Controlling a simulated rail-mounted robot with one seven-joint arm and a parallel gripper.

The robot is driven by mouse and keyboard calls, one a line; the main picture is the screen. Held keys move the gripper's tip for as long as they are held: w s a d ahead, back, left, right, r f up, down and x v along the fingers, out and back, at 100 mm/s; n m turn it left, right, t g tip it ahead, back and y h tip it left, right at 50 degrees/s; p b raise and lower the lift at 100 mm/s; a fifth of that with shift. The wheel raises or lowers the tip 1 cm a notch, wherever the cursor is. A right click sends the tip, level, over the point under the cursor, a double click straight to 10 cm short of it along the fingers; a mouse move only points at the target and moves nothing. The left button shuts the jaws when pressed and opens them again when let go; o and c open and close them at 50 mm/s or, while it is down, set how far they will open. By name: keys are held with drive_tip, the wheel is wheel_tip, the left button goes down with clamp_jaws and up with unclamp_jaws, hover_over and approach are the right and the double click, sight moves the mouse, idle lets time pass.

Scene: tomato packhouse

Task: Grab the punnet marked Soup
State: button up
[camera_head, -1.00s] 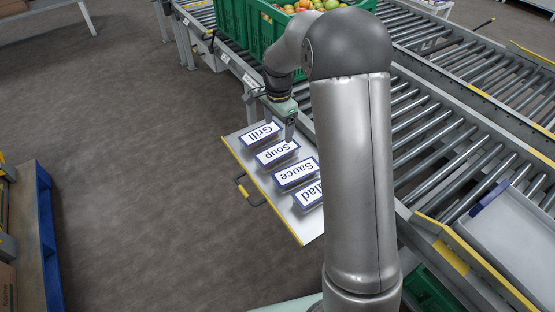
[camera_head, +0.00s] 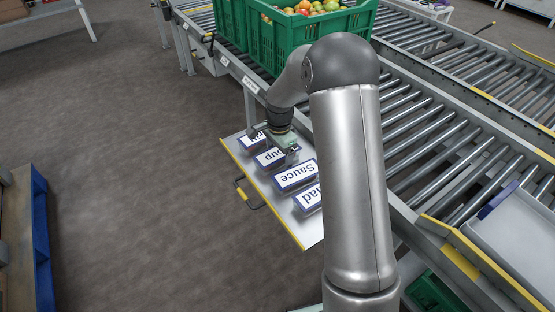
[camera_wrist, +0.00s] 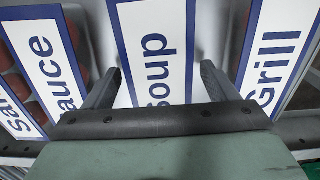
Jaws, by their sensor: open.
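The punnet marked Soup (camera_head: 268,158) is second from the far end of a row on a narrow shelf (camera_head: 237,152). Its white, blue-edged label also fills the middle of the wrist view (camera_wrist: 154,35). My gripper (camera_head: 272,157) is open over this punnet and partly hides its label in the head view. In the wrist view my gripper's fingers (camera_wrist: 160,85) show on either side of the Soup label, one at each long edge. I cannot tell whether they touch the punnet.
The Grill punnet (camera_wrist: 275,55) and the Sauce punnet (camera_wrist: 48,62) stand close on either side. Green crates (camera_head: 290,38) and a roller conveyor (camera_head: 425,150) lie beyond the shelf.

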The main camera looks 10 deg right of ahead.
drive_tip(key=shift+r, duration=0.1)
drive_tip(key=c, duration=1.1)
